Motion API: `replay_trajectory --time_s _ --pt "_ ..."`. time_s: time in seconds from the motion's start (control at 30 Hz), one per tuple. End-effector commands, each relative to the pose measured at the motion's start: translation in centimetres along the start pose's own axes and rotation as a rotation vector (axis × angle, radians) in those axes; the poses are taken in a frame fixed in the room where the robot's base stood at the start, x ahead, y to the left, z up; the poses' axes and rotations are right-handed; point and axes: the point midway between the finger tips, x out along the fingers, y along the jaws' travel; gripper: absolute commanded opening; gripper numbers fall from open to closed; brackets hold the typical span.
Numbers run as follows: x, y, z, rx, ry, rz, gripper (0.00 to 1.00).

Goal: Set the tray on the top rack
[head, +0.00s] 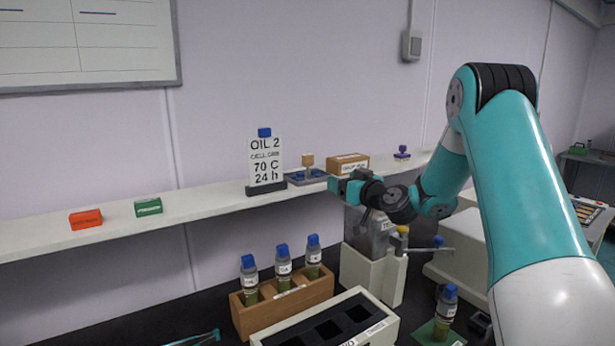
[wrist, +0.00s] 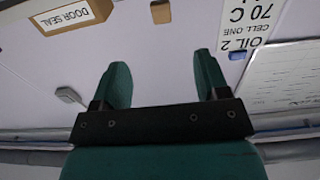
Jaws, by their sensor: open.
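A small grey tray (head: 294,181) with blue pieces in it sits on the white wall shelf, between the sign and the door seal box. I take it as the task's tray, though I cannot be sure. A wooden-handled stamp (head: 307,161) stands at it. My gripper (head: 338,184) is in front of the shelf, just right of the tray. In the wrist view my gripper (wrist: 162,78) has its two teal fingers spread, with only wall between them. The tray cannot be made out there. I cannot identify a top rack in either view.
The sign (head: 265,162) and door seal box (head: 350,164) flank the tray on the shelf (head: 205,202). Red (head: 86,219) and green (head: 148,207) blocks lie left. Below stand a wooden vial rack (head: 240,316), a slotted white block (head: 382,326) and a clear-topped device (head: 360,267).

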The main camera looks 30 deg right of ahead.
Motion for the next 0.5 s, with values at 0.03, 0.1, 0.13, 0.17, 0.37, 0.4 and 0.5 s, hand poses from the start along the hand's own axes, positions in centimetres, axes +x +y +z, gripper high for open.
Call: replay_trajectory --time_s 0.03,0.1,0.13,0.17,0.37,0.4,0.5 --pt "0.9 -0.1 -0.6 0.000 0.002 -0.002 0.68" --pt "2.3 -0.2 -0.8 0.000 0.002 -0.003 0.68" --pt "3.1 -0.2 -0.9 -0.002 0.002 -0.004 0.68" --pt "3.8 -0.2 -0.9 0.000 0.001 -0.004 0.68" --pt "8.2 -0.2 -0.7 -0.001 0.000 -0.004 0.68" --pt "9.0 -0.3 -0.7 0.000 0.000 -0.004 0.68" --pt "10.4 -0.2 -0.5 -0.001 0.000 -0.003 0.68"
